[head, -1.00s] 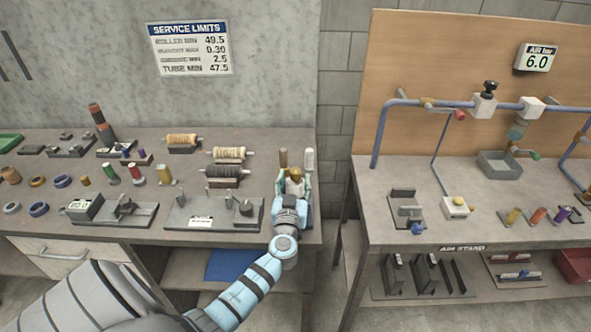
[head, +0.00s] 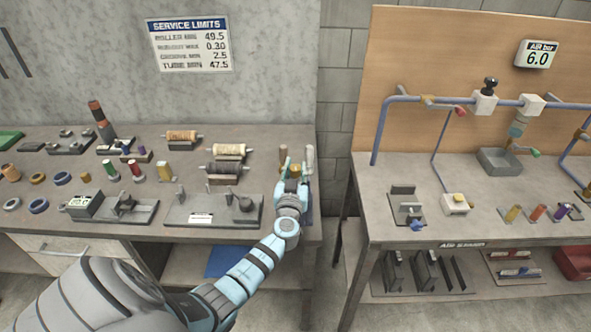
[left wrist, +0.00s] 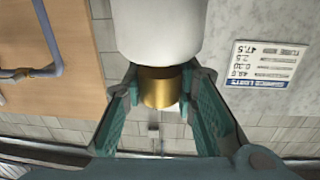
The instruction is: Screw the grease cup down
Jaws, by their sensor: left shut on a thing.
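The grease cup looks like a short brass cylinder (left wrist: 160,87) in the left wrist view. It sits end to end with a wide pale grey cylinder (left wrist: 160,30). My left gripper (left wrist: 160,98) has its teal fingers on both sides of the brass cup and is shut on it. In the head view my left gripper (head: 293,176) is at the right end of the left bench, with a little brass (head: 296,168) showing between its fingers. The gripper hides most of what is below. The cup's thread is not visible. My right gripper is not in view.
A brown post (head: 283,157) and a pale post (head: 309,157) stand close behind the gripper. A grey fixture plate (head: 214,213) lies to its left. A gap separates this bench from the air stand (head: 461,236) on the right.

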